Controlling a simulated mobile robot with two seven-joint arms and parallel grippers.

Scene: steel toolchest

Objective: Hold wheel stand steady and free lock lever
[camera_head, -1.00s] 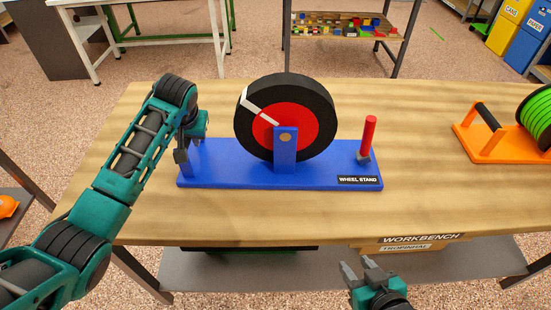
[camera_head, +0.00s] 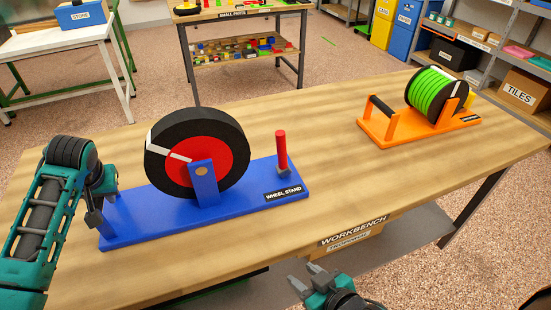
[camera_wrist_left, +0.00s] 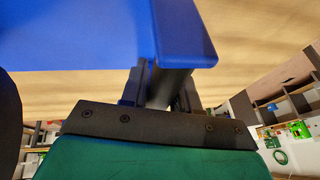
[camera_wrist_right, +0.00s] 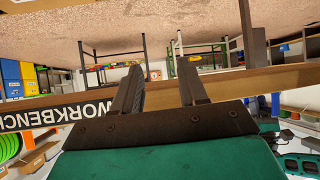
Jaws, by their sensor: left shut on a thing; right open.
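The blue wheel stand (camera_head: 240,206) lies on the workbench and carries an upright black wheel (camera_head: 222,139) with a red centre and a white stripe. The lock lever (camera_head: 281,149), with a red handle, stands upright at the stand's right end. My right gripper (camera_head: 306,279) is open and empty, in front of the bench's front edge, well short of the lever. The right wrist view shows its fingers (camera_wrist_right: 160,92) spread apart.
The wooden workbench (camera_head: 330,165) is clear between the stand and an orange reel holder (camera_head: 381,129) with a green reel (camera_head: 437,93). Its front edge, with a WORKBENCH label (camera_head: 352,229), lies beyond my right gripper. Other tables and shelves stand further back.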

